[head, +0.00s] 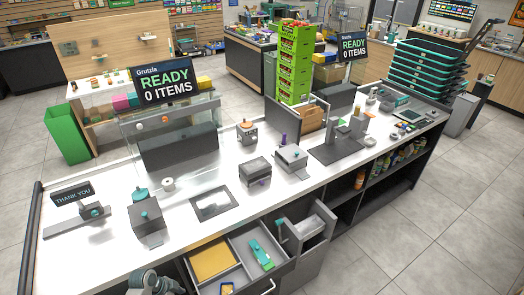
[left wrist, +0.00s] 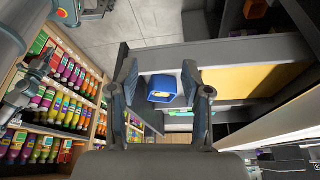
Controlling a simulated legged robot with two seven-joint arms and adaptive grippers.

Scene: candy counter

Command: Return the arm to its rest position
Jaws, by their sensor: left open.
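My left gripper (head: 150,283) shows at the bottom edge of the head view, left of the open drawer and below the counter top. In the left wrist view my left gripper (left wrist: 160,72) has its two dark fingers spread wide apart. My right gripper is not identifiable in either view.
The open drawer (head: 244,283) holds a yellow pad (head: 212,259) and a teal tool (head: 262,254). A grey bin (head: 307,228) juts from the counter (head: 110,243). Colourful bottles (left wrist: 62,100) fill shelves beside my left wrist. Open floor (head: 425,235) lies at right.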

